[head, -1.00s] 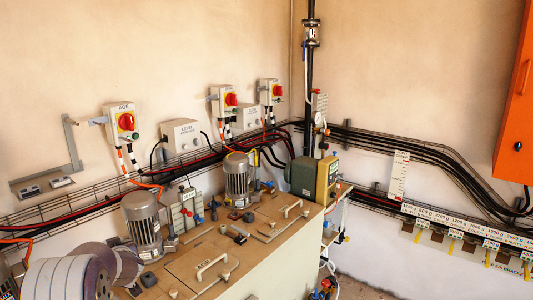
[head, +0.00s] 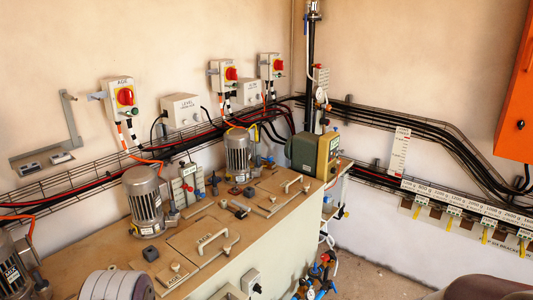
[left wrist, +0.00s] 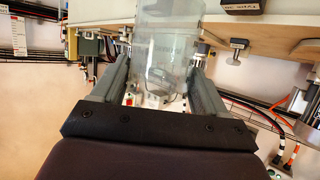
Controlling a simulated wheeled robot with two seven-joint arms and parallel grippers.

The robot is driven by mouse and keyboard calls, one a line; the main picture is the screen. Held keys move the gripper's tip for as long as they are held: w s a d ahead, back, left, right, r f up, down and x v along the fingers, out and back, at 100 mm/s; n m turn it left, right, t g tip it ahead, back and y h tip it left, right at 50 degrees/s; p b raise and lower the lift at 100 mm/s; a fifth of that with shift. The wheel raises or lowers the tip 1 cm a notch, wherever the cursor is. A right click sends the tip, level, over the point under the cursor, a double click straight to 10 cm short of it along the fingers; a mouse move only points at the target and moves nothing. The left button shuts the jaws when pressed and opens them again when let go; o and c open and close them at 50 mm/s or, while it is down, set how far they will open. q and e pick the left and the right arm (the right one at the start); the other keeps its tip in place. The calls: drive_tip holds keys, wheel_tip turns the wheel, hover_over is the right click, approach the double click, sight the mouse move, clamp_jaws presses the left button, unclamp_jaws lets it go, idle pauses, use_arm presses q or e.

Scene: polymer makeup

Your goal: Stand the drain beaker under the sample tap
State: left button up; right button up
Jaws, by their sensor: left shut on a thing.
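In the left wrist view my left gripper (left wrist: 160,55) is shut on the drain beaker (left wrist: 167,38), a clear vessel between its two fingers. The beaker's top part is cut by the frame edge. The sample tap is not clearly identifiable; blue-handled pipe fittings (head: 318,274) stand low by the right end of the tank. My right gripper is not in view.
A long tank (head: 262,238) with a brown lid carries motors (head: 145,198) and handles. A green pump (head: 314,153) sits at its far end. A cable tray and labelled rack (head: 465,212) line the right wall. Bare floor (head: 362,268) shows right of the tank.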

use_arm(q)
drive_tip(key=s+d+f+m+h+b, duration=0.1)
drive_tip(key=s+d+f+b, duration=0.1)
drive_tip(key=f+b, duration=0.3)
wheel_tip(320, 180, down, 3)
drive_tip(key=shift+s+d+f, duration=0.2)
drive_tip(key=shift+s+d, duration=0.15)
drive_tip(key=shift+d, duration=0.15)
